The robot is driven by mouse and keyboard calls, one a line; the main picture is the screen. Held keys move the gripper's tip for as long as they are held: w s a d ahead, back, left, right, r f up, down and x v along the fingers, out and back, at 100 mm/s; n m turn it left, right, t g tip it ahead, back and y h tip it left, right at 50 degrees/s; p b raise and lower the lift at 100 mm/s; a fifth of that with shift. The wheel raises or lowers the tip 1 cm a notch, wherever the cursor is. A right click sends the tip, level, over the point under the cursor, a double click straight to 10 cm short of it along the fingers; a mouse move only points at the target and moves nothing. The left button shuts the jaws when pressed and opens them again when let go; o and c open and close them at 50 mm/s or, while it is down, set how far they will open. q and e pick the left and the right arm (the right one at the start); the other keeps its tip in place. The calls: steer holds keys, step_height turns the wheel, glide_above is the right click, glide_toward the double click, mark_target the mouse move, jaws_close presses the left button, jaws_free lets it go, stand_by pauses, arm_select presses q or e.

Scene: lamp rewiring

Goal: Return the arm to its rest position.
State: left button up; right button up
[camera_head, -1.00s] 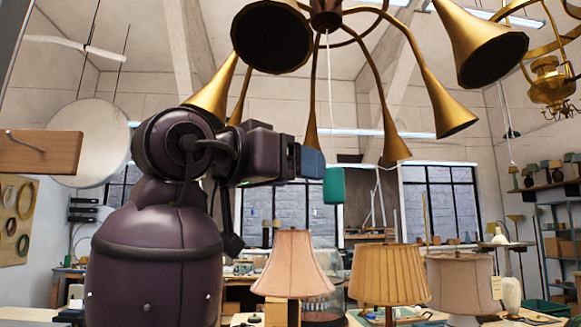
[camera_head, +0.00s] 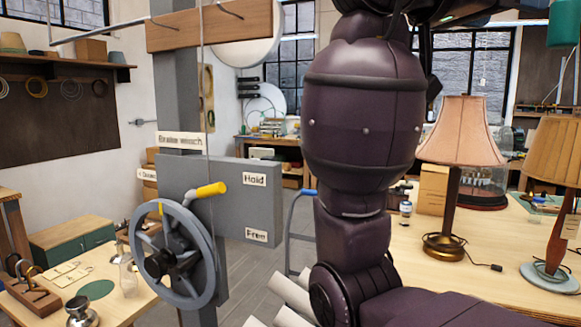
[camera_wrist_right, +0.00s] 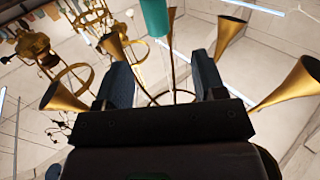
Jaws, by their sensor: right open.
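My dark purple right arm (camera_head: 360,115) rises through the middle of the head view, bent at the elbow. Its upper end leaves the top edge, so its gripper is not clearly seen there. In the right wrist view my right gripper (camera_wrist_right: 162,75) is open, with nothing between its two dark fingers. A teal pull handle (camera_wrist_right: 155,18) hangs just past the fingertips, apart from them as far as I can tell. The handle also shows at the top right of the head view (camera_head: 563,25). My left gripper is not in view.
A grey brake winch wheel (camera_head: 178,255) with a yellow handle stands at left beside a grey panel (camera_head: 195,178) labelled Hold and Free. Shaded lamps (camera_head: 462,130) stand on the right bench (camera_head: 440,285). A brass chandelier with horns (camera_wrist_right: 65,97) hangs around the handle.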

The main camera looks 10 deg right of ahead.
steer(key=w+d+f+n+t+y, duration=0.1)
steer(key=w+d+f+n+t, duration=0.2)
steer(key=f, duration=0.6)
steer(key=w+f+n+t+y, duration=0.1)
steer(key=w+f+n, duration=0.3)
steer(key=f, duration=0.5)
steer(key=w+d+f+n+t+y, duration=0.1)
steer(key=w+d+f+n+t, duration=0.1)
steer(key=w+f, duration=0.5)
steer(key=s+f+n+y, duration=0.25)
steer(key=s+f, duration=0.25)
steer(key=f, duration=0.6)
steer(key=s+a+f+n+y, duration=0.15)
steer(key=s+f+y, duration=0.25)
steer(key=f, duration=0.7)
steer(key=s+f+n+y, duration=0.3)
steer(key=s+f, duration=0.2)
steer(key=f, duration=0.7)
steer(key=s+a+f+n+g+y, duration=0.1)
steer(key=s+a+f+g+y, duration=0.1)
steer(key=s+f, duration=0.45)
steer(key=s+a+f+g+y, duration=0.2)
steer(key=s+a+f+y, duration=0.15)
steer(key=s, duration=0.65)
steer(key=w+f+n+t, duration=0.1)
steer(key=w+f+t, duration=0.5)
steer(key=f, duration=0.5)
steer(key=shift+w+d+f+t+b, duration=0.3)
steer(key=shift+w+f+t, duration=0.1)
steer(key=shift+t, duration=0.6)
